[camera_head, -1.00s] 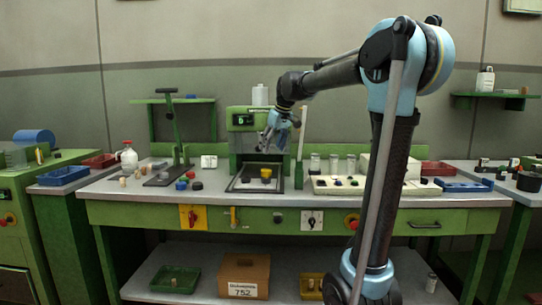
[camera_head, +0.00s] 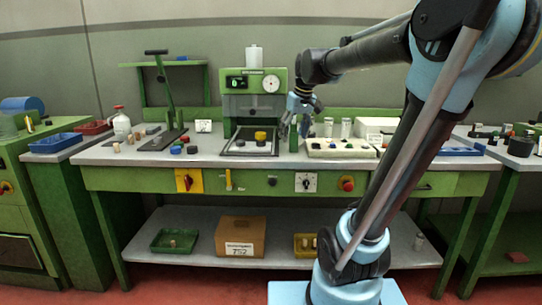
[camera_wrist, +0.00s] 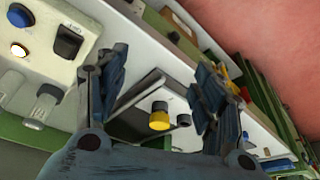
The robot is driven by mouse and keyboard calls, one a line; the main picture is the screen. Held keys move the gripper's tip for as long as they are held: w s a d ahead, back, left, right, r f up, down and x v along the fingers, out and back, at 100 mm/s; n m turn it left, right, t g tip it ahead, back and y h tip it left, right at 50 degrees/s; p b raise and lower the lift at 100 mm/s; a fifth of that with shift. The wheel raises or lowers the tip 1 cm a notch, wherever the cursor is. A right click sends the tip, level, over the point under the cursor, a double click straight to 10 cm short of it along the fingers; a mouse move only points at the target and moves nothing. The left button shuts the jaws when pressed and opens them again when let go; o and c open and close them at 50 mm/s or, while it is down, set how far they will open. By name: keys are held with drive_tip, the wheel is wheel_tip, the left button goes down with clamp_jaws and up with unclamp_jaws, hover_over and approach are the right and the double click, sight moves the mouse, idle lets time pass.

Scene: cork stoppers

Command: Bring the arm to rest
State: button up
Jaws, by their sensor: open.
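My gripper (camera_head: 297,112) hangs from my arm in front of the back of the green workbench, just right of the green press machine (camera_head: 254,95). In the wrist view, the two fingers of my gripper (camera_wrist: 158,90) stand wide apart with nothing between them. Beyond them, a yellow cylinder with a dark top (camera_wrist: 159,118) and a small dark piece (camera_wrist: 184,120) sit on the machine's tray. In the head view the yellow piece (camera_head: 261,137) stands on that tray (camera_head: 232,151), apart from my gripper.
A white control panel (camera_head: 340,154) with knobs lies right of the tray. A lever stand (camera_head: 164,105), stoppers (camera_head: 117,147) and a white bottle (camera_head: 122,124) stand left. The lower shelf holds a green bin (camera_head: 160,248) and a cardboard box (camera_head: 242,231). The bench front is mostly clear.

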drive_tip(key=s+d+f+m, duration=0.1)
drive_tip(key=s+d+f, duration=0.2)
drive_tip(key=s+f, duration=0.4)
drive_tip(key=s+d+f+m+h, duration=0.1)
drive_tip(key=s+d+f, duration=0.3)
drive_tip(key=s+f, duration=0.4)
drive_tip(key=s+d+f+m+g, duration=0.1)
drive_tip(key=s+d+f+m, duration=0.2)
drive_tip(key=s+f, duration=0.5)
drive_tip(key=shift+s+d+h, duration=0.4)
drive_tip(key=shift+s, duration=0.2)
drive_tip(key=shift+w+f, duration=0.15)
drive_tip(key=shift+w, duration=0.35)
drive_tip(key=shift+c, duration=0.2)
